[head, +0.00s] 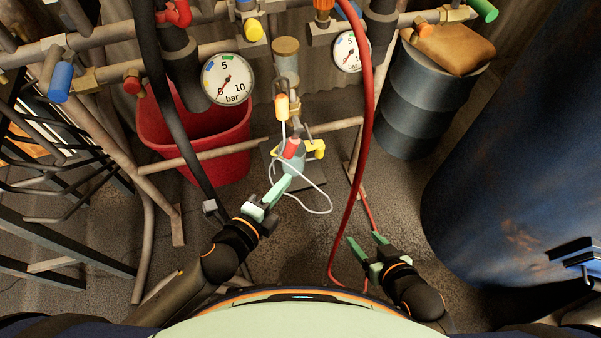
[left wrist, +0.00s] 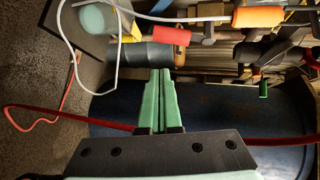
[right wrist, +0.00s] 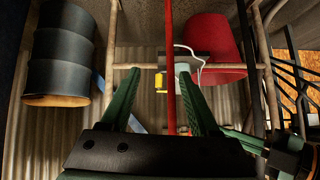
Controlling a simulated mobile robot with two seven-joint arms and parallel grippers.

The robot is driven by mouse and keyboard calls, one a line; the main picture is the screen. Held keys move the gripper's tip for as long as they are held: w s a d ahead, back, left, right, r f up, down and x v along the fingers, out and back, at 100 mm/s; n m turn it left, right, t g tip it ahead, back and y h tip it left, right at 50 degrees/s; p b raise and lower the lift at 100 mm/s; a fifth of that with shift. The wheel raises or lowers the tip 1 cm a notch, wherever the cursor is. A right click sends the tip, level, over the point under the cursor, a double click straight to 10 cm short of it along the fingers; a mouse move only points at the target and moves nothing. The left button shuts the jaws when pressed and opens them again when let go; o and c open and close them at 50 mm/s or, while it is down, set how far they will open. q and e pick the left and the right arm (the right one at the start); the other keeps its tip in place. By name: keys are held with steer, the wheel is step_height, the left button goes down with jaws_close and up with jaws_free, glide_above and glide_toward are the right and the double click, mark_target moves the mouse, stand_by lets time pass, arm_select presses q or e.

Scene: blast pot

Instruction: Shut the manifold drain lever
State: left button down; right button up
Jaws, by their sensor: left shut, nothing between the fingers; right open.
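Several coloured handles sit on the pipework, and no label shows which is the manifold drain lever. Low in the middle, a fitting carries a red handle (head: 291,148), a yellow handle (head: 315,149) and, above, an orange handle (head: 282,107). My left gripper (head: 285,180) is shut and empty, its tips just below the red handle. In the left wrist view the red handle (left wrist: 168,36) and orange handle (left wrist: 258,17) lie beyond the fingertips (left wrist: 160,72); contact cannot be told. My right gripper (head: 366,239) is open and empty at lower right, away from the handles.
A red hose (head: 368,100) hangs down right of the fitting; in the right wrist view it (right wrist: 171,60) crosses between the fingers, depth unclear. A white cord (head: 322,205) loops by the left gripper. A red bucket (head: 215,165), a drum (head: 412,105) and a blue vessel (head: 500,200) stand around.

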mark_target(292, 138)
arm_select(q)
steer(key=w+d+f+m+h+b, duration=0.1)
steer(key=w+d+m, duration=0.1)
steer(key=w, duration=0.6)
steer(key=shift+d+f+m, duration=0.3)
steer(key=shift+d+m, duration=0.05)
steer(key=shift+m, duration=0.15)
